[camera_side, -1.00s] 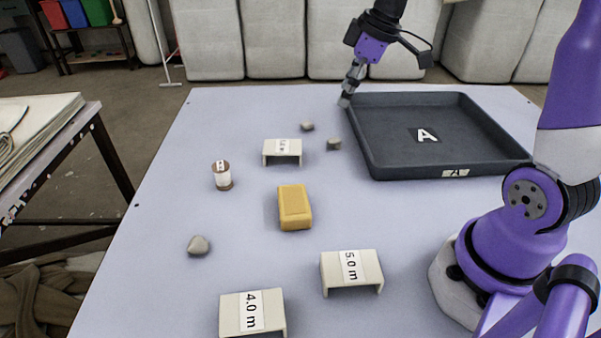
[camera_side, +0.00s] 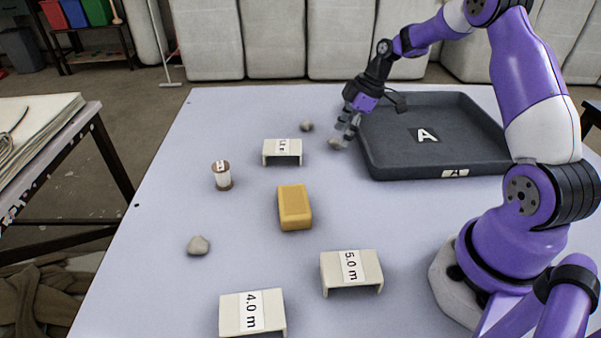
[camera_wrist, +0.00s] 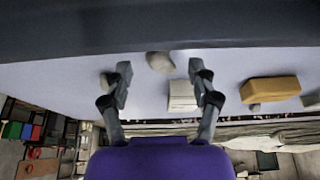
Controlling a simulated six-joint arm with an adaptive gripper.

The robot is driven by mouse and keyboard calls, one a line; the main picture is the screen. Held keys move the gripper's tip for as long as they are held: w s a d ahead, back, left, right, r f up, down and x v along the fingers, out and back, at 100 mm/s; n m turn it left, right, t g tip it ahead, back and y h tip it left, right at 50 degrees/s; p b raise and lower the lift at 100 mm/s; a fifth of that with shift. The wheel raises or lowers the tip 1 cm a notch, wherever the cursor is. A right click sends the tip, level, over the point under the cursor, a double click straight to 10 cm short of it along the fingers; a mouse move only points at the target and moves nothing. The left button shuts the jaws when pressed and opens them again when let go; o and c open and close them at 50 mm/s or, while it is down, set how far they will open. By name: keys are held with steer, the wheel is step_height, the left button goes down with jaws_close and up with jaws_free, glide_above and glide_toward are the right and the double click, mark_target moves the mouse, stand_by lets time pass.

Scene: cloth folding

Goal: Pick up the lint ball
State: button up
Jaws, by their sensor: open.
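Three grey lint balls lie on the table: one at the gripper (camera_side: 335,144), one just behind it to the left (camera_side: 307,126), and one at the front left (camera_side: 198,245). My gripper (camera_side: 345,135) is open, low over the table beside the tray, with its fingertips at the nearest lint ball and partly covering it. In the wrist view, that lint ball (camera_wrist: 160,62) shows in the gap between the two fingertips, apart from both. Another lint ball (camera_wrist: 107,82) is partly hidden by the left finger. I cannot tell the exact fingertip height.
A dark tray (camera_side: 375,165) marked A stands right beside the gripper. A white bracket (camera_side: 283,158) is left of it, with a spool (camera_side: 222,176) and a yellow block (camera_side: 295,207) farther off. Brackets marked 5.0 m (camera_side: 351,270) and 4.0 m (camera_side: 252,315) stand in front.

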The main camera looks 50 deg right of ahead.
steer(key=shift+x, duration=1.1)
steer(key=c, duration=0.8)
steer(key=shift+r, duration=0.1)
